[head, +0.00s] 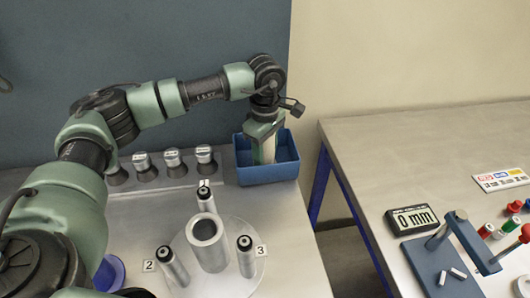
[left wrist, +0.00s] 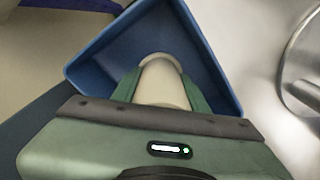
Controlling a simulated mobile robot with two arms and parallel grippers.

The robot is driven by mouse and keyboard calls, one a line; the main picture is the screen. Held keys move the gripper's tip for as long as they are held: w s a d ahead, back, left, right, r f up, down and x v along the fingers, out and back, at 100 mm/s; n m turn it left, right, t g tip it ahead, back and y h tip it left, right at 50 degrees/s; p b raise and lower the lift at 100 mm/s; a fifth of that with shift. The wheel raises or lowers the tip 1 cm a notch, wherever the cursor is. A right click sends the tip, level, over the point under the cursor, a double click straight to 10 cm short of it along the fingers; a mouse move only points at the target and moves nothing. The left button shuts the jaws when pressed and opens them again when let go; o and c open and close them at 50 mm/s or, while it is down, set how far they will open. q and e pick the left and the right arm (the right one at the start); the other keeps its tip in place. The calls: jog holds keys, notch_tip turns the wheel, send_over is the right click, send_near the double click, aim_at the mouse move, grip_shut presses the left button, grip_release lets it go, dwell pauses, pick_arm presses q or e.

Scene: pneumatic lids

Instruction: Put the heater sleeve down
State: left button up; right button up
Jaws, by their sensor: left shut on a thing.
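The heater sleeve (head: 269,149) is a pale cream cylinder. It also shows in the left wrist view (left wrist: 162,82), between the green fingers. My left gripper (head: 263,143) is shut on it, reaching down over a blue bin (head: 270,174) at the back right of the left table. The sleeve's lower part is inside the bin's opening; the bin's front wall hides its bottom end, so I cannot tell whether it touches the floor. In the left wrist view the blue bin (left wrist: 95,62) surrounds the sleeve, with free room beside it. My right gripper is not in view.
Several lidded metal cylinders (head: 175,161) stand in a row left of the bin. A round plate with a grey hollow cylinder (head: 208,245) and three numbered posts stands in front.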

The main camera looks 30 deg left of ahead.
pick_arm(q)
jog(key=o, duration=1.4)
notch_tip(320, 180, up, 12)
jog(key=shift+r+b, duration=0.1)
jog(key=shift+b, duration=0.4)
